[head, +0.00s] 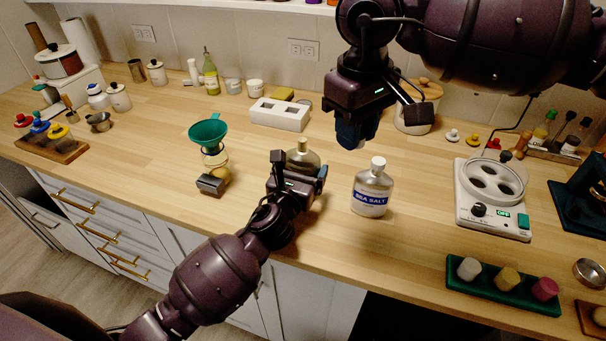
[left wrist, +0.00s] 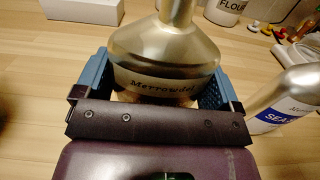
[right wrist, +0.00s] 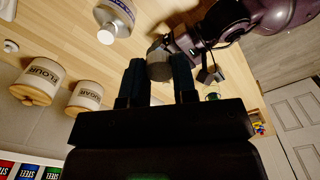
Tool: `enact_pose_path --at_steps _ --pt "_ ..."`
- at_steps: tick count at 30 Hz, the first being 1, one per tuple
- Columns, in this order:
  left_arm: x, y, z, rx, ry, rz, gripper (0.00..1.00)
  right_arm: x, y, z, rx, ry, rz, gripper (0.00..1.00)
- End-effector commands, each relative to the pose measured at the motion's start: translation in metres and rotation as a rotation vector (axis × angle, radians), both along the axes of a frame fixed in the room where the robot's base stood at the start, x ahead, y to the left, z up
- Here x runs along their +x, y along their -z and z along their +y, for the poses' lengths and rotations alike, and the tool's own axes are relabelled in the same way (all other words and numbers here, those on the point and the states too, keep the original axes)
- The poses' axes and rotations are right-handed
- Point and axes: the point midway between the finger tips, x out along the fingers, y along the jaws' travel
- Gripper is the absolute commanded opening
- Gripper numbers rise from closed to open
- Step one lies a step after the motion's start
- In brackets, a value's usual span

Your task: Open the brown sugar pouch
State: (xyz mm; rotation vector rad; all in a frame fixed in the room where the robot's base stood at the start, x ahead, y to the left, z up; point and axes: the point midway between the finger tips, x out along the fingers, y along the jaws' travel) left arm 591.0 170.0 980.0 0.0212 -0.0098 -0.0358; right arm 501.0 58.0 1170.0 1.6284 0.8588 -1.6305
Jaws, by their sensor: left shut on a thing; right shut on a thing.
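The brown sugar pouch (head: 302,158) is a shiny tan, bottle-shaped pouch with a narrow spout. My left gripper (head: 296,178) is shut around its lower body, and it stands upright at the counter. The left wrist view shows the pouch (left wrist: 165,55) between the blue fingers, marked "Merrowdel"; its top is out of frame. My right gripper (head: 352,140) is up and to the right of the pouch, apart from it in the head view. The right wrist view shows its fingers (right wrist: 160,80) shut on a small grey round cap (right wrist: 158,68).
A sea salt pouch (head: 373,187) with a white cap stands close right of my left gripper. A jar with a green funnel (head: 208,133) is to the left. A white device (head: 491,200) and green tray (head: 503,284) are to the right. The counter between is mostly clear.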

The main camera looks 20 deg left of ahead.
Motion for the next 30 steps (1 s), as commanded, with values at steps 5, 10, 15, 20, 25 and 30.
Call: enact_pose_path --at_steps 5,10,15,20,25,30 --pt "0.0 0.011 0.0 0.0 0.0 0.0 0.14 0.001 0.007 0.0 0.0 0.0 0.005 0.0" --pt "0.0 0.01 0.0 0.0 0.0 -0.001 0.14 0.001 0.006 0.0 0.0 0.0 0.005 0.0" --pt "0.0 0.014 0.0 0.0 0.0 0.001 0.92 0.001 0.008 0.0 -0.001 0.0 0.006 0.0" --pt "0.0 0.013 0.0 0.0 0.0 0.001 1.0 0.001 0.008 0.0 -0.001 0.0 0.006 0.0" --pt "0.0 0.01 0.0 0.0 0.0 0.0 1.0 0.001 0.006 0.0 0.0 0.0 0.005 0.0" --pt "-0.016 0.011 0.001 0.0 0.001 0.002 1.0 0.0 0.004 0.0 0.0 0.0 0.004 0.0"
